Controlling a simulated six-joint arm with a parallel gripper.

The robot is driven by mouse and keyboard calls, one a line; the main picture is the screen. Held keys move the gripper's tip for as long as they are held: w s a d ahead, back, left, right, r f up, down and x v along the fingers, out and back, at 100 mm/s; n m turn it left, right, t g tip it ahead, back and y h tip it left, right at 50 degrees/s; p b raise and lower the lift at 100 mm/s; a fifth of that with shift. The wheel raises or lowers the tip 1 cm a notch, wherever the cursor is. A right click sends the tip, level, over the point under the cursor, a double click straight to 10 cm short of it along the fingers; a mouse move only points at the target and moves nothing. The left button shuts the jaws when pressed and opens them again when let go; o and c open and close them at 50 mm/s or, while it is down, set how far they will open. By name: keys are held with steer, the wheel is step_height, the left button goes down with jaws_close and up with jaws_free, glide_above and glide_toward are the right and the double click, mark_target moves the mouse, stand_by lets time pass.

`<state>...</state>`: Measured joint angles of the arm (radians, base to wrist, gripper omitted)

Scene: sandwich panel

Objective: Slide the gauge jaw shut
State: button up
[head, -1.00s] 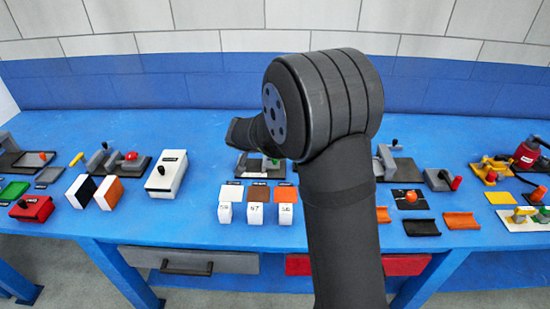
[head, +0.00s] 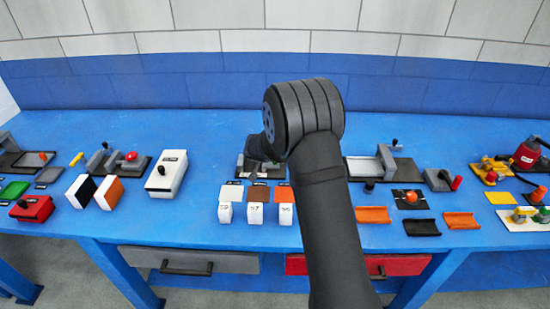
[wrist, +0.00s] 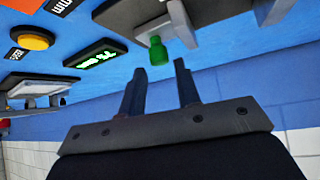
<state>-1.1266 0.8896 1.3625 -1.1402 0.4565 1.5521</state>
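In the wrist view, a green knob (wrist: 158,50) sticks out from a light grey block (wrist: 150,22), which looks like the gauge jaw. A black display with green digits (wrist: 95,53) lies to the left. My gripper (wrist: 159,66) is open, with its two dark fingers apart. The knob is just ahead of the fingertips, in line with the gap; I cannot tell whether it is between them. In the head view, a dark grey fixture (head: 243,166), probably the gauge, is partly hidden by my arm, and my gripper's fingers are hidden.
A white box (head: 167,176) stands to the left. A similar grey fixture with an upright block (head: 387,158) stands to the right. Three coloured tiles and small white blocks lie in front. In the wrist view, an orange button (wrist: 33,39) sits at the far left. The blue wall is behind.

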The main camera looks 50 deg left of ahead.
steer(key=shift+x, duration=2.05)
jaws_close()
